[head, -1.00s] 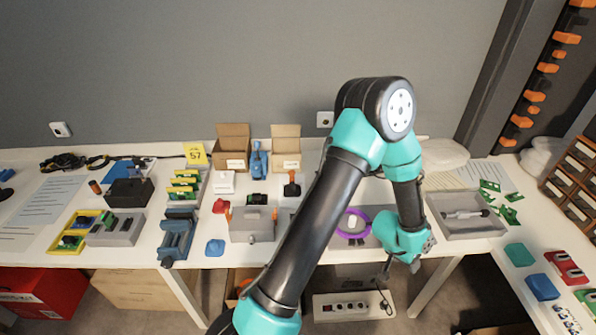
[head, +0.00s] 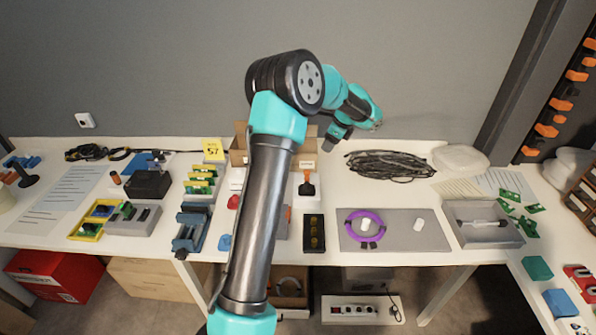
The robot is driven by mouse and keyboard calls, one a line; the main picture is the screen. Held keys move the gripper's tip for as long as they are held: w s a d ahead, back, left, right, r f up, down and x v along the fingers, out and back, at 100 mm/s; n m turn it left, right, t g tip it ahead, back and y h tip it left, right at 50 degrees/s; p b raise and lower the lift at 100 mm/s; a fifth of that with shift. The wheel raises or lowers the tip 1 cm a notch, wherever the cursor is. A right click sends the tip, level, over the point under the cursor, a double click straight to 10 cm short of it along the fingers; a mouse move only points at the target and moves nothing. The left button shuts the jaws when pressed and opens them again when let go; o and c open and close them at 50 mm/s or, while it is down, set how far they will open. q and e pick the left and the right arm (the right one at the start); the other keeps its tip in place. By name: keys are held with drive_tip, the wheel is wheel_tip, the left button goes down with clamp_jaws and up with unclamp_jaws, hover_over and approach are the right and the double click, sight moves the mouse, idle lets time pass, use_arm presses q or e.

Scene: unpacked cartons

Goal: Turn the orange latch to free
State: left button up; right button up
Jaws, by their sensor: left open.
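A grey box (head: 282,228) stands near the front of the table, mostly hidden behind my left arm. A small part of an orange latch (head: 288,214) shows at its right side; how far it is turned cannot be told. My left gripper (head: 332,143) is up at the back of the table, to the right of and well apart from the box. It is open, small in the picture, and its fingers are hard to make out. My right gripper is not in view.
A black block with brass-coloured knobs (head: 314,234) stands right of the box. A purple ring (head: 365,226) lies on a grey mat (head: 408,240). A black and orange tool (head: 307,184) and open cartons (head: 304,160) stand behind. A cable coil (head: 390,163) lies at the back.

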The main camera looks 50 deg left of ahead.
use_arm(q)
drive_tip(key=shift+s+a+r, duration=0.3)
drive_tip(key=shift+a+r, duration=0.05)
drive_tip(key=shift+a, duration=0.2)
approach(307, 172)
drive_tip(key=x, duration=0.9)
drive_tip(key=shift+w, duration=0.1)
drive_tip(key=shift+c, duration=0.4)
drive_tip(key=c, duration=0.8)
